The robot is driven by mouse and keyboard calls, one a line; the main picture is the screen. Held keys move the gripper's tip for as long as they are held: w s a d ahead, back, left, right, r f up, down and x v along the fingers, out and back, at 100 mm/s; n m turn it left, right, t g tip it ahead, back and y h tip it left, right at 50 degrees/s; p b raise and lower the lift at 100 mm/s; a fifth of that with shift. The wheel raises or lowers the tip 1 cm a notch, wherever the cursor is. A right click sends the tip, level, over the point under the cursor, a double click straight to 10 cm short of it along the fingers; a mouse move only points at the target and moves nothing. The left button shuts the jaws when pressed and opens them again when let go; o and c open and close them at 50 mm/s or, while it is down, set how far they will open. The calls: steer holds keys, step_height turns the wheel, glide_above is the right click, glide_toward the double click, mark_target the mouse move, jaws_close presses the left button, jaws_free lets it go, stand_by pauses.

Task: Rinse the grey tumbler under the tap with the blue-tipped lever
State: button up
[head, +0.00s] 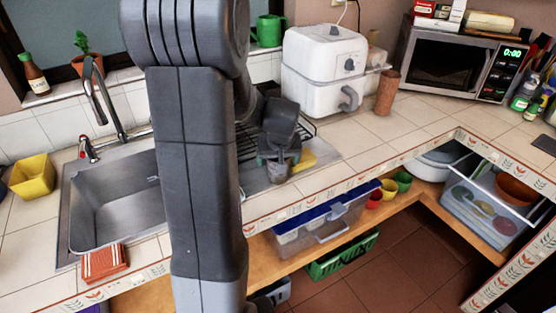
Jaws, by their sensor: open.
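My gripper (278,156) is open over the drainer to the right of the sink. A small grey cup-like thing, which looks like the grey tumbler (279,172), stands at its fingertips. I cannot tell whether the fingers touch it. The tap (103,103) has a curved grey spout over the sink (108,205). A lever with a red tip (87,150) shows at its left. No blue-tipped lever shows; my arm hides the area to the right of the tap.
A yellow sponge-like thing (303,160) lies right of the gripper. A dark wire rack (247,141) is behind. A white fryer (322,70) and a brown cup (387,92) stand further back. A yellow container (33,177) and red cloth (105,262) flank the sink.

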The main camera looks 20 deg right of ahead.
steer(key=v, duration=1.1)
steer(key=shift+s+r, duration=0.25)
steer(key=shift+r, duration=0.1)
